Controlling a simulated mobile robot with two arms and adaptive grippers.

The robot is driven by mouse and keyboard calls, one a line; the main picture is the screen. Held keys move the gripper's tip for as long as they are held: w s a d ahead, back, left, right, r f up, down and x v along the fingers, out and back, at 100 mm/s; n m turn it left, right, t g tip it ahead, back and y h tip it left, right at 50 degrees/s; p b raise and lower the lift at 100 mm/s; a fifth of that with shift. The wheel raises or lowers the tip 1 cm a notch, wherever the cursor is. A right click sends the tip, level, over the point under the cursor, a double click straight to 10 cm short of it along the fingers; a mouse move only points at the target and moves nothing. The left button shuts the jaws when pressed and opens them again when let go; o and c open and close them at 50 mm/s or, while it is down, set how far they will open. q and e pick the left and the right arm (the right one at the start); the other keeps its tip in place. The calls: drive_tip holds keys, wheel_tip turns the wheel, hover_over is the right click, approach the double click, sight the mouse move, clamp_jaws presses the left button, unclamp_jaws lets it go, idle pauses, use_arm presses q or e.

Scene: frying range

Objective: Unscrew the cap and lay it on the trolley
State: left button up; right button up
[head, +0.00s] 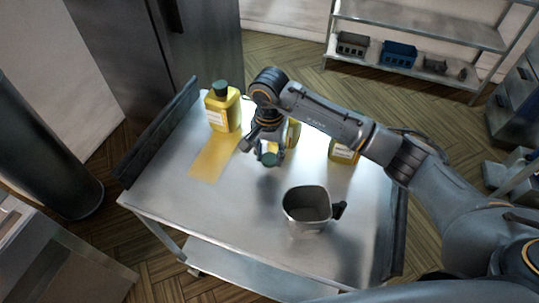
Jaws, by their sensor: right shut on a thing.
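The steel trolley (245,220) stands in the middle of the head view. My right gripper (264,152) reaches down over it and is shut on a dark green cap (269,159). The cap shows at the fingertips, apart from any bottle as far as I can see; whether it touches the trolley top I cannot tell. A yellow bottle (293,133) stands just behind the gripper, and its top is hidden by my arm. Another yellow bottle (224,112) with a dark green cap stands upright at the back left. My left gripper is out of view.
A third yellow bottle (343,153) stands right of my wrist, partly hidden by my arm. A grey metal jug (306,208) with a dark handle stands at the front right. Shelves (420,28) stand behind.

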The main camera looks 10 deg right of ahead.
sight(270, 155)
drive_tip(key=shift+w+d+f, duration=0.1)
drive_tip(key=shift+w+f, duration=0.35)
drive_tip(key=shift+f, duration=0.05)
wheel_tip(270, 155, down, 3)
drive_tip(key=shift+w+d+f+p, duration=0.1)
drive_tip(key=shift+p, duration=0.45)
drive_tip(key=shift+f, duration=0.15)
drive_tip(key=shift+f, duration=0.1)
drive_tip(key=shift+f, duration=0.1)
drive_tip(key=o, duration=1.3)
